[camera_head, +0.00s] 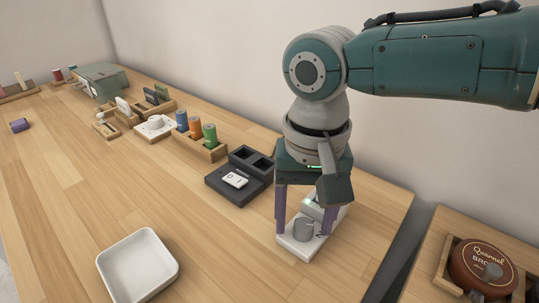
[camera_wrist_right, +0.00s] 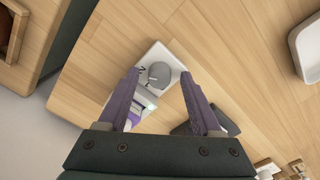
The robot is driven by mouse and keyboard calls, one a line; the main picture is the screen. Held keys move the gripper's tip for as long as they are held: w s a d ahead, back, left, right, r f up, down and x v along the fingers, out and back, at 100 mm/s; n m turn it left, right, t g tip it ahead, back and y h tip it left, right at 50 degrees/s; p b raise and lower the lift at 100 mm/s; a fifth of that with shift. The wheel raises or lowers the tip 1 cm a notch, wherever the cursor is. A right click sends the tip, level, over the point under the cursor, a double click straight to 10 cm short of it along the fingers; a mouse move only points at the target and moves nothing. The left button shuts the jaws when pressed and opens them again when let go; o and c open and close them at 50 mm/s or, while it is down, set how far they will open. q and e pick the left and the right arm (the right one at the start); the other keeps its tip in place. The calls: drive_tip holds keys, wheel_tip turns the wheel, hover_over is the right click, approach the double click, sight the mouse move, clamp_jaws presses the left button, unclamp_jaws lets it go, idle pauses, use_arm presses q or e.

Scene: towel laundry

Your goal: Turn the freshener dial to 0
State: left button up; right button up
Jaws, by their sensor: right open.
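The freshener is a white base (camera_head: 290,246) near the table's right end, under my right arm. Its round grey dial (camera_head: 303,231) has a flat raised grip. In the right wrist view the dial (camera_wrist_right: 159,74) sits on the white plate (camera_wrist_right: 155,51), with dark marks beside it that are too small to read surely. My right gripper (camera_head: 303,235) points down, open, with its purple fingers on either side of the dial. I cannot tell whether they touch it. The gripper hides part of the freshener's back. My left gripper is not in view.
A dark tray with a white remote (camera_head: 235,180) lies left of the freshener. A wooden rack (camera_head: 205,152) of coloured cylinders and a white dial unit (camera_head: 155,127) stand farther back. A white dish (camera_head: 138,266) is in front. A side table (camera_head: 430,246) holds a brown round tin (camera_head: 482,268).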

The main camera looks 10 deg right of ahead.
clamp_jaws()
idle(0.5)
